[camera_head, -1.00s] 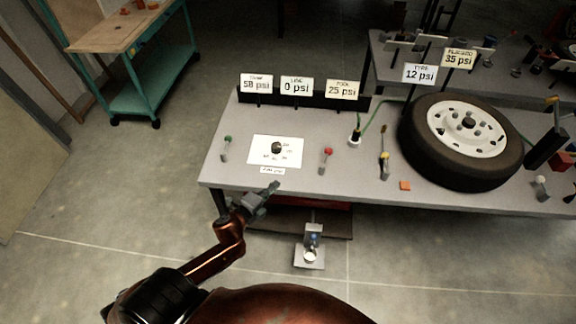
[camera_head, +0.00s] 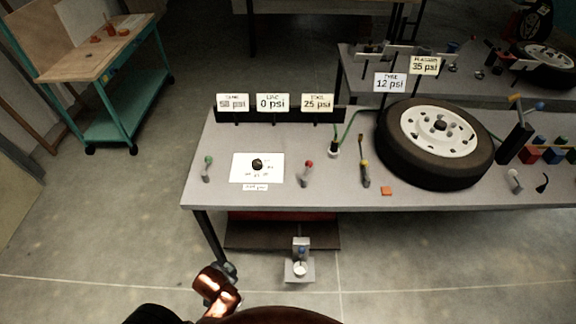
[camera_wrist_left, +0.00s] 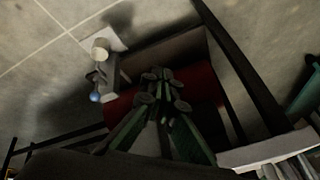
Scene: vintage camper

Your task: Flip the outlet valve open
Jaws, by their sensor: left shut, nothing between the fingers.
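Several small levers stand upright on the grey workbench (camera_head: 330,196): a green-topped valve (camera_head: 207,170) at the left end, a red-topped valve (camera_head: 306,175) right of the dial card, a yellow-topped valve (camera_head: 365,174) by the tyre, and a white-tipped lever (camera_head: 515,181) at the right. I cannot tell which is the outlet valve; no label on them is readable. My left gripper (camera_head: 228,268) is low, in front of the bench's left leg, below the top and away from every valve. In the wrist view its fingers (camera_wrist_left: 161,82) are shut and empty. My right gripper is out of view.
A red tank (camera_wrist_left: 202,84) sits under the bench. A small stand with a blue part (camera_head: 300,262) is on the floor before it. A dial card (camera_head: 238,176), gauge signs (camera_head: 273,103) and a tyre (camera_head: 393,150) occupy the bench.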

